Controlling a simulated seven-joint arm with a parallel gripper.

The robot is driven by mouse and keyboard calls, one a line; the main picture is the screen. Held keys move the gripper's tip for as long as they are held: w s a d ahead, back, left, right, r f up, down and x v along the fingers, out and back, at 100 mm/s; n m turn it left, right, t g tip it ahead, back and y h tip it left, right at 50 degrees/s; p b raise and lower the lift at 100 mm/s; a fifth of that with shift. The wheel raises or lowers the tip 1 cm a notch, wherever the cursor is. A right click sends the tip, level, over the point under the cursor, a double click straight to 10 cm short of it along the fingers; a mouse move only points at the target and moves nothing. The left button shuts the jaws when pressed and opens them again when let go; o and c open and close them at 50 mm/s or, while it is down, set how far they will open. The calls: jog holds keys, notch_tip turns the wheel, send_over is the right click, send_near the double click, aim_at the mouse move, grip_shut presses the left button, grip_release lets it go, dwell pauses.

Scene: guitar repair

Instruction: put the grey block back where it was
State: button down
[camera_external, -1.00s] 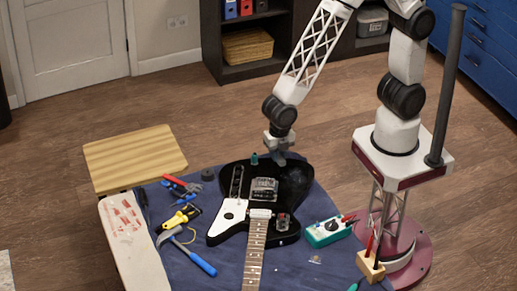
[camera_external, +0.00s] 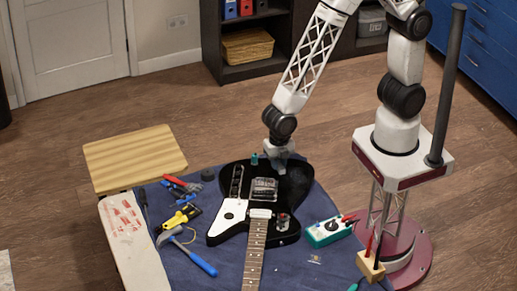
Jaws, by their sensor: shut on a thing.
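My gripper (camera_external: 279,164) is pointed down at the far edge of the black guitar (camera_external: 292,185). It is shut on a small grey piece, which I take to be the grey block; the fingers hide most of it and its outline is hard to make out. I cannot tell whether the block touches the guitar body or hangs just above it. The guitar lies face up on a dark blue cloth (camera_external: 330,270), its neck toward the camera.
A small teal object (camera_external: 254,159) stands close left of my gripper. A black roll (camera_external: 207,174), pliers (camera_external: 182,185), yellow tool (camera_external: 182,216) and blue-handled hammer (camera_external: 190,252) lie left of the guitar. A teal meter (camera_external: 327,232) and wooden holder (camera_external: 370,266) are at right.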

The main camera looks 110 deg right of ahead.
jog(key=shift+f, duration=0.15)
jog(key=c, duration=1)
grip_release()
jog(key=shift+r, duration=0.2)
notch_tip(320, 180, up, 12)
